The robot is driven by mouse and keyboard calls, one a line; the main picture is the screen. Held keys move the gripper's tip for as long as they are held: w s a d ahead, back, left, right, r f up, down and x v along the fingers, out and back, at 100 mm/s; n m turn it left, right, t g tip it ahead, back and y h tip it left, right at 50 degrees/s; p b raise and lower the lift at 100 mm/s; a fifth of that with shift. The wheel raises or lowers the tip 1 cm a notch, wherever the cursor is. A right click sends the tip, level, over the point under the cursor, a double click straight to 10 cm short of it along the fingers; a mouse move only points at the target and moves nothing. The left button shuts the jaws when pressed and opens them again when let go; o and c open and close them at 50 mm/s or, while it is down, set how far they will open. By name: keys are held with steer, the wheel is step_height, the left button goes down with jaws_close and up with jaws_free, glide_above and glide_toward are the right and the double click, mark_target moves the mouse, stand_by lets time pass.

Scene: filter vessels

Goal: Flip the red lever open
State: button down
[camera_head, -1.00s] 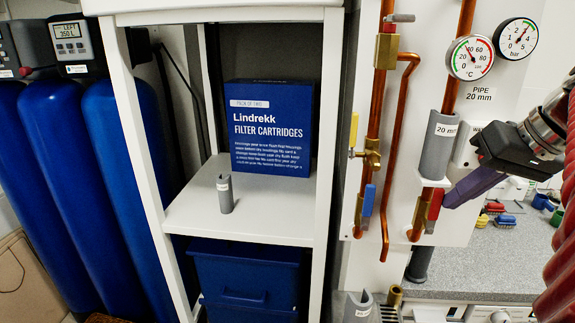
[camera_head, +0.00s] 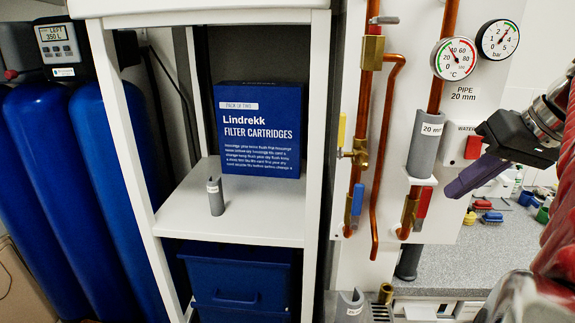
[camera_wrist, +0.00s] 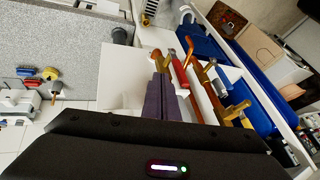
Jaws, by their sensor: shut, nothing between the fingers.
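The red lever (camera_head: 422,203) is on the valve low on the right-hand copper pipe, below the grey pipe sleeve (camera_head: 427,140). It stands nearly upright, along the pipe. In the wrist view the red lever (camera_wrist: 181,76) shows just right of my fingertips. My gripper (camera_head: 453,190) has purple fingers, shut and empty. It comes in from the right, with its tips right of the lever and slightly above its middle. A gap shows between them in the head view; depth is hard to judge. In the wrist view my gripper (camera_wrist: 160,68) points towards the pipes.
A blue lever (camera_head: 357,200) and a yellow lever (camera_head: 341,130) are on the left-hand pipework. A white box with a red part (camera_head: 473,147) is behind my gripper. Gauges (camera_head: 454,58) are above. A grey worktop (camera_head: 450,262) with brushes lies below right.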

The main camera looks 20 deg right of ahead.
steer(key=d+v, duration=0.1)
steer(key=v, duration=0.9)
steer(key=shift+s, duration=0.35)
steer(key=shift+f, duration=0.15)
